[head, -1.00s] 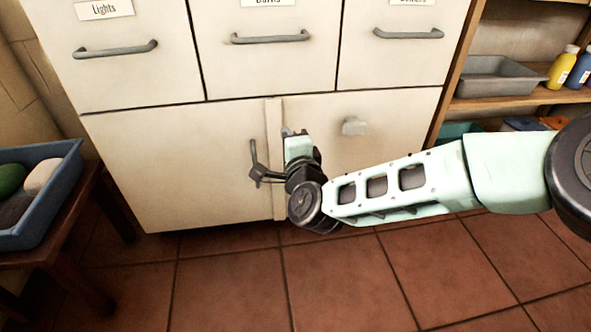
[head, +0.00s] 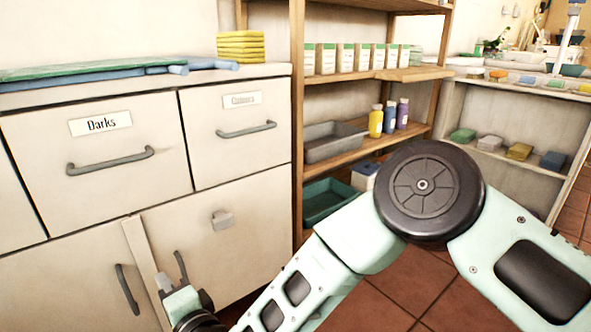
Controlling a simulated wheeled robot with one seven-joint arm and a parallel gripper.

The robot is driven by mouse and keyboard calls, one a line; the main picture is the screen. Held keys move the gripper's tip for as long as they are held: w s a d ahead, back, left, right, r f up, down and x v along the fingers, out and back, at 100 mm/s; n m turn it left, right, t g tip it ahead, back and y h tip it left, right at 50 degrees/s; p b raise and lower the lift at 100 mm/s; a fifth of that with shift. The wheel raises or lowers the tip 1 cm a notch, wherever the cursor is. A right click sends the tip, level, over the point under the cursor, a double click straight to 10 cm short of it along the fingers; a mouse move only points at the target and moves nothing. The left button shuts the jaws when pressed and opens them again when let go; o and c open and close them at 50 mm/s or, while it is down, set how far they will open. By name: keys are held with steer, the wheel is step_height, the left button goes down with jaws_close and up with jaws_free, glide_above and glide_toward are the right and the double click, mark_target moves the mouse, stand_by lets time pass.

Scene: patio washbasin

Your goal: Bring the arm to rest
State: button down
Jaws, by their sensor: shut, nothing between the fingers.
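My gripper (head: 179,264) shows at the lower left, in front of the white cabinet (head: 246,170). Its dark narrow end points up, and it looks shut and empty. It is small here and partly hidden by the wrist. My pale green arm (head: 294,290) runs from the lower left up to a large dark round joint at the right, then down to the lower right corner. The gripper appears close to the lower cabinet doors; I cannot tell how wide the gap is.
A wooden shelf (head: 298,130) holds a grey tray (head: 333,146), bottles and a teal bin (head: 327,203). Tiled floor (head: 400,282) shows beneath my arm.

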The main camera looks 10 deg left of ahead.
steer(key=s+d+r+n+g+h+p, duration=0.1)
steer(key=s+d+r+n+g+h, duration=0.3)
steer(key=d, duration=1.1)
steer(key=s+d+r+n+g+h+p, duration=0.2)
steer(key=s+d+r+n+g+h, duration=0.25)
steer(key=d, duration=1.05)
steer(key=s+d+r+n+g+h+p, duration=0.15)
steer(key=s+d+r+n+h, duration=0.35)
steer(key=d, duration=1.1)
step_height(320, 180, up, 36)
steer(key=w+p, duration=0.2)
steer(key=p, duration=3.4)
steer(key=shift+a+n+h+p, duration=0.35)
steer(key=shift+a+n, duration=0.1)
